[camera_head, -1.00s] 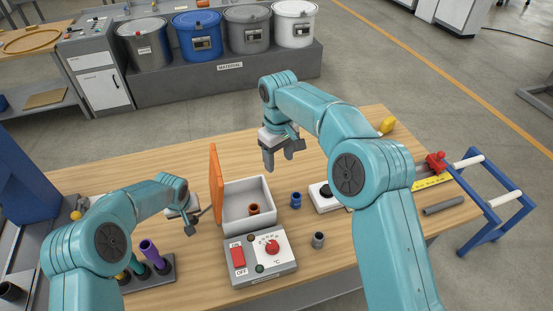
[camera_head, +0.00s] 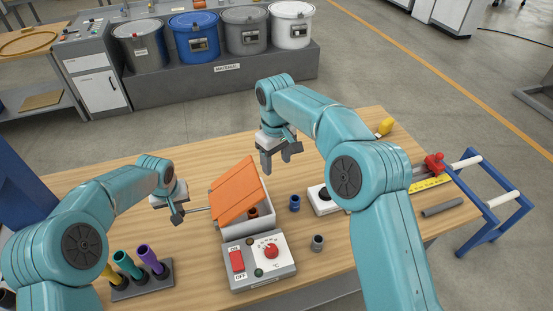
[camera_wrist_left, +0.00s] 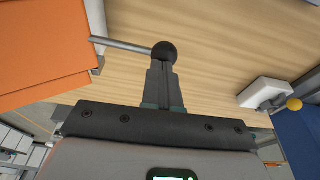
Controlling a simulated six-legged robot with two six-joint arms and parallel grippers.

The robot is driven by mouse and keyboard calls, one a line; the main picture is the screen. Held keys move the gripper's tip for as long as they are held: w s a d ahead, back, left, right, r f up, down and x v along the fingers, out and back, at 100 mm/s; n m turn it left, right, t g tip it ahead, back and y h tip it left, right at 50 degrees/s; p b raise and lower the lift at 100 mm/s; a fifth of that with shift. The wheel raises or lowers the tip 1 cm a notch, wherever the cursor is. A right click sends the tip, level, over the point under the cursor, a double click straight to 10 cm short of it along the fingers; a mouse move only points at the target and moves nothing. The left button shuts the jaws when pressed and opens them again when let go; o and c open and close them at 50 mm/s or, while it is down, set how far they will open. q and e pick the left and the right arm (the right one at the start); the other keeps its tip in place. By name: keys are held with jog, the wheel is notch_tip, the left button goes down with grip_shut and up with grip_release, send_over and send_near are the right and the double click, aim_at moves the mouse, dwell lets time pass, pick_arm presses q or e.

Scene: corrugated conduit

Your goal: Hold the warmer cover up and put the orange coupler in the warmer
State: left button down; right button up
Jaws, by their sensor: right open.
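The grey warmer (camera_head: 262,224) stands mid-table, with its orange cover (camera_head: 237,192) tilted over the box, leaving the front right partly open. The orange coupler (camera_head: 253,211) is inside the box, partly visible below the cover's edge. A thin rod with a black ball knob (camera_wrist_left: 164,51) sticks out from the cover's left side. My left gripper (camera_head: 177,217) is by the knob; in the left wrist view its fingers (camera_wrist_left: 165,82) are together and the knob is at their tips. I cannot tell if they touch. My right gripper (camera_head: 281,163) is open and empty, above and behind the warmer.
A control panel (camera_head: 258,262) with a red switch and dial is at the warmer's front. A blue coupler (camera_head: 295,203) and a grey coupler (camera_head: 318,243) stand to its right. A rack (camera_head: 143,280) with coloured tubes is at front left. A white device (camera_head: 322,198) stands further right.

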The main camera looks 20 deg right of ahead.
pick_arm(q)
jog(key=r, duration=0.3)
jog(key=shift+w+d+r, duration=0.1)
jog(key=shift+d+r, duration=0.25)
jog(key=shift+d, duration=0.05)
notch_tip(320, 180, up, 7)
jog(key=d, duration=0.1)
jog(key=shift+d+f, duration=0.15)
jog(key=shift+f, duration=0.05)
jog(key=shift+f, duration=0.1)
